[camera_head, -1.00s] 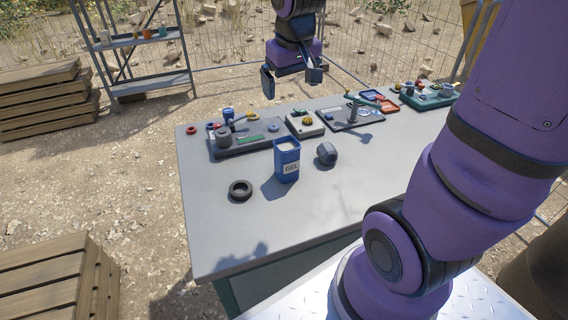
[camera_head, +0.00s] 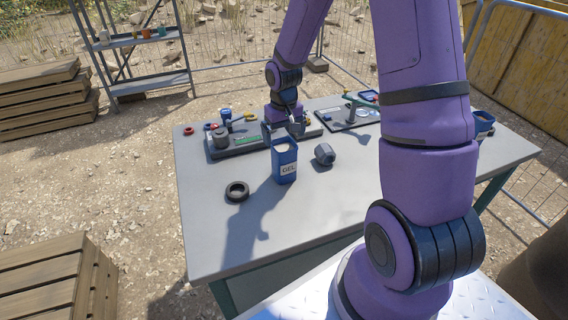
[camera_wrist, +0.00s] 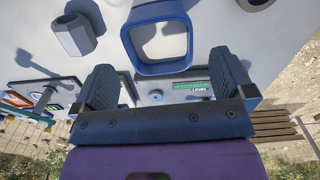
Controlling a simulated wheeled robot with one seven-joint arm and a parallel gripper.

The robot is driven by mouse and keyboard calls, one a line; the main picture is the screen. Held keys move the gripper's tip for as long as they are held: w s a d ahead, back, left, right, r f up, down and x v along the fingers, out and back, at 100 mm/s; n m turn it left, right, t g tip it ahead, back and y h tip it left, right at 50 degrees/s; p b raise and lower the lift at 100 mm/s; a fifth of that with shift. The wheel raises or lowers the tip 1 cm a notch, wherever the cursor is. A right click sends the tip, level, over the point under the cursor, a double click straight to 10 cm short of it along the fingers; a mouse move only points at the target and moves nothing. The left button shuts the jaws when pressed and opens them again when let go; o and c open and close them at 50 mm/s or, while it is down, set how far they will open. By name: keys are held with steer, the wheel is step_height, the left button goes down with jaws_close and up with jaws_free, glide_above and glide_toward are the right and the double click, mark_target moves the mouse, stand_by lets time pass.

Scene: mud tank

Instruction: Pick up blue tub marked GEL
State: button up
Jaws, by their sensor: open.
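The blue tub marked GEL (camera_head: 285,165) stands upright on the grey table, its label facing my body camera. In the wrist view its open, squarish blue rim (camera_wrist: 160,68) shows at the top centre, with pale contents inside. My gripper (camera_head: 284,131) is low over the table, just behind the tub's top. In the wrist view my gripper (camera_wrist: 165,76) has its two fingers spread wide, with nothing held between them. The tub's near rim lies at the gap between the fingertips; I cannot tell whether anything touches.
A grey hexagonal block (camera_head: 324,154) stands right of the tub, and a black ring (camera_head: 237,191) lies to its left. Another blue container (camera_head: 484,121) is at the right. The table's front is clear.

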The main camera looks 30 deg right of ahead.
mark_target(284, 153)
steer(key=shift+f, duration=3.75)
steer(key=c, duration=1.2)
steer(key=shift+r, duration=0.1)
